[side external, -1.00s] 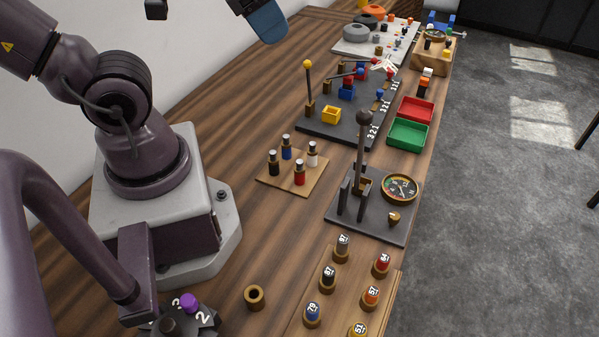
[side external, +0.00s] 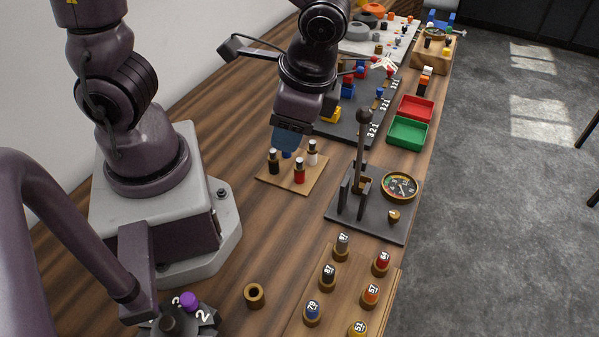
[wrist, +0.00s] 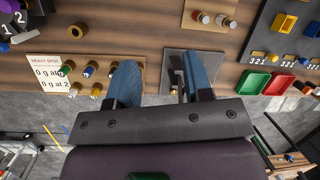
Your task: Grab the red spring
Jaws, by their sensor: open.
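That board (wrist: 211,5) is cut by the top edge there, with two pieces showing.
A dark lever base with a gauge (side external: 400,187) stands right of the board, its tall lever (side external: 362,140) rising close by. Green (side external: 408,132) and red (side external: 417,109) trays lie beyond. Numbered pieces stand on a nearer board (side external: 302,318). Bare wood lies left of the small board.

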